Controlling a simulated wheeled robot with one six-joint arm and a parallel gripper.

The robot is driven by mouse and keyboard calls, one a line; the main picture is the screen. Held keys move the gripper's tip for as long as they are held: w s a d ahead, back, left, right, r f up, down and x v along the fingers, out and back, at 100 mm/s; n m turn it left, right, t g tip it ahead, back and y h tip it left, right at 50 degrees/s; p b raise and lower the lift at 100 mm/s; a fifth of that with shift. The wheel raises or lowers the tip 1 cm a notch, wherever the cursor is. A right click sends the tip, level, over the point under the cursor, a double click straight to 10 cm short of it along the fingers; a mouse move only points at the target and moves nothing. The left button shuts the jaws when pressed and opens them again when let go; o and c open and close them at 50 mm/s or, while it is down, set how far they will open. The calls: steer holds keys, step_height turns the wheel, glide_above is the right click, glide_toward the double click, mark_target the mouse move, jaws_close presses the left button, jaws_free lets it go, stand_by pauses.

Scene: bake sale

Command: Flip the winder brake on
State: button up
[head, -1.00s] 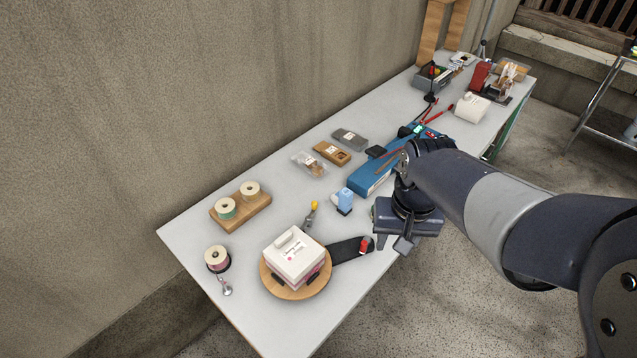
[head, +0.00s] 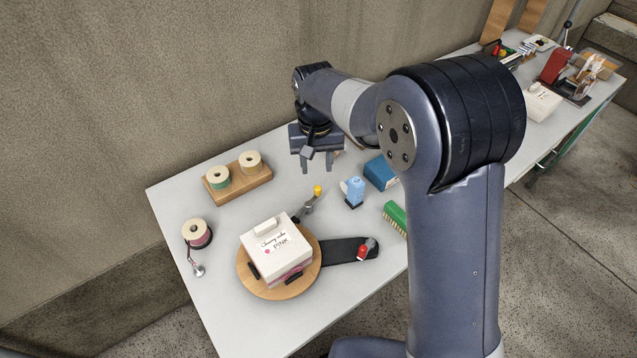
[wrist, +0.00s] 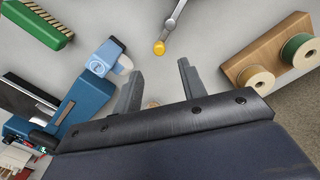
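No part is labelled as the winder brake, so I cannot tell which it is. A metal lever with a yellow knob (head: 318,190) stands behind the round wooden turntable (head: 262,289); the yellow knob also shows in the wrist view (wrist: 159,48). A red-capped lever (head: 363,251) sits on the black arm (head: 340,249) right of the turntable. A pink spool (head: 197,233) with a small metal crank stands at the left. My gripper (head: 318,169) is open and empty, above the table behind the yellow knob. In the wrist view its fingers (wrist: 159,90) are apart, below the knob.
A white cake box (head: 275,245) sits on the turntable. A wooden block with two spools (head: 237,180) stands left of my gripper. A blue-and-white stamp-like bottle (head: 353,192), a green brush (head: 396,217) and a blue device (head: 380,172) stand to the right. The wall rises behind the table.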

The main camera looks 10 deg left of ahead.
mark_target(317, 187)
step_height(317, 187, down, 8)
steer(key=shift+d+f+p, duration=0.1)
steer(key=shift+f+p, duration=0.05)
steer(key=shift+p, duration=0.15)
